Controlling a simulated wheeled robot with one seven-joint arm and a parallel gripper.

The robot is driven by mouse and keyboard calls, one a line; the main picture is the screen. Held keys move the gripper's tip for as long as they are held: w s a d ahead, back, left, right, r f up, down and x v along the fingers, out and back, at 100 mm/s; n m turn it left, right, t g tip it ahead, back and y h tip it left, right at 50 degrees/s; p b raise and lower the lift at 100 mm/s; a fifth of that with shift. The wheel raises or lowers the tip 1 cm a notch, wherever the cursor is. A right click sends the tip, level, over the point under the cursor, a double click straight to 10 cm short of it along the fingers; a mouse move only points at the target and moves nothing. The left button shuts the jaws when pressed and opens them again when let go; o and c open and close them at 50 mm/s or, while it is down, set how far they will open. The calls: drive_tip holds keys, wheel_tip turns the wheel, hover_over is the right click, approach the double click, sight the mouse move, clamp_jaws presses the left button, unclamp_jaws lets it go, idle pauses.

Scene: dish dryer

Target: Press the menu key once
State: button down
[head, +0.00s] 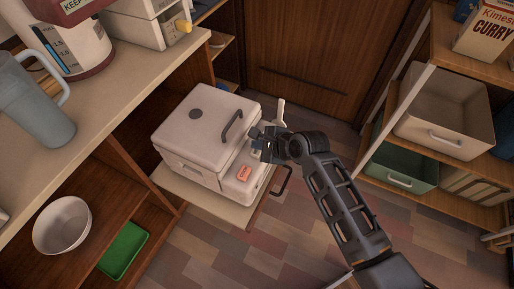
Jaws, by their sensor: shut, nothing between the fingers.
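The dish dryer is a white box-shaped appliance (205,118) with a dark handle (232,126) on its lid and a round dark spot on top. It sits on a low pull-out shelf (205,205) at the middle left. A control panel (236,190) runs along its right side, with an orange-red key or label (244,174) on it. Its lettering is too small to read, so I cannot tell which key is the menu key. My gripper (258,140) is shut and empty, over the panel's far end. It hides that part of the panel; I cannot tell whether it touches.
A counter (120,105) with a grey-blue jug (38,110) is at left. A white bowl (62,225) and green tray (124,250) are in the shelves below. A right-hand rack holds a cream bin (440,112) and green bin (405,165). The floor between is clear.

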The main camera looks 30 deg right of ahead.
sight(259, 152)
drive_tip(key=shift+f+b, duration=0.4)
drive_tip(key=shift+f, duration=0.5)
idle(0.8)
drive_tip(key=shift+r, duration=0.1)
drive_tip(key=shift+r+p, duration=1.25)
drive_tip(key=shift+p, duration=0.2)
wheel_tip(259, 152, up, 5)
drive_tip(key=p, duration=0.5)
drive_tip(key=shift+p, duration=0.3)
